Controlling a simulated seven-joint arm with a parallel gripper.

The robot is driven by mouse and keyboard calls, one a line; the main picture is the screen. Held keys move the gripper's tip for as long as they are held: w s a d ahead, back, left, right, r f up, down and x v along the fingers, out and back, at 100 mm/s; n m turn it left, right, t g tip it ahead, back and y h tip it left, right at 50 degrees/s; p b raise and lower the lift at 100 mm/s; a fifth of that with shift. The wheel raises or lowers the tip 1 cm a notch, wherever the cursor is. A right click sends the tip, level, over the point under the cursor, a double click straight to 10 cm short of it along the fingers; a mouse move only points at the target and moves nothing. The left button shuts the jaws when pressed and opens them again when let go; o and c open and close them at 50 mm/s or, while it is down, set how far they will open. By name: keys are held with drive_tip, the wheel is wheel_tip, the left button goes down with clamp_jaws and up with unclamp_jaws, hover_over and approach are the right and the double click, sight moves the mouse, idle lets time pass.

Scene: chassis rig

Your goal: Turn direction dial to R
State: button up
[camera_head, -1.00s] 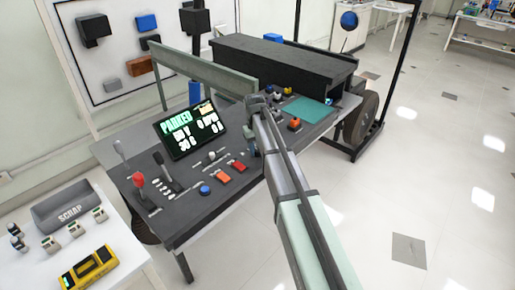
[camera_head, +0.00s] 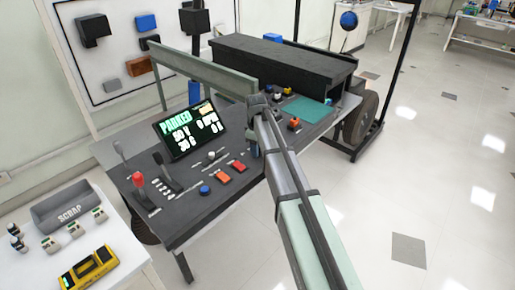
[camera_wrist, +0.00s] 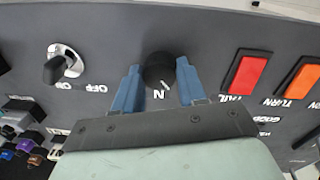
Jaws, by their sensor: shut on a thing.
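The direction dial (camera_wrist: 159,68) is a round black knob on the dark panel in the wrist view. The letter N shows just below it, with a small pale mark at its lower edge. No R can be made out. My gripper (camera_wrist: 160,76) has its two blue fingers on either side of the dial and is shut on it. In the head view my gripper (camera_head: 255,148) is down at the console's front right part, and my arm hides the dial there.
A toggle switch (camera_wrist: 64,65) marked ON and OFF stands left of the dial. A red switch (camera_wrist: 248,73) and an orange switch (camera_wrist: 299,80) lie to the right. On the console, a screen (camera_head: 188,130) reads PARKED, and a red-knobbed lever (camera_head: 138,180) stands at the left.

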drive_tip(key=shift+n, duration=0.6)
drive_tip(key=o, duration=1.1)
drive_tip(key=shift+c, duration=0.2)
drive_tip(key=shift+r, duration=0.1)
wheel_tip(320, 180, up, 14)
drive_tip(key=shift+s+a, duration=0.15)
drive_tip(key=shift+s, duration=0.2)
drive_tip(key=shift+f, duration=0.2)
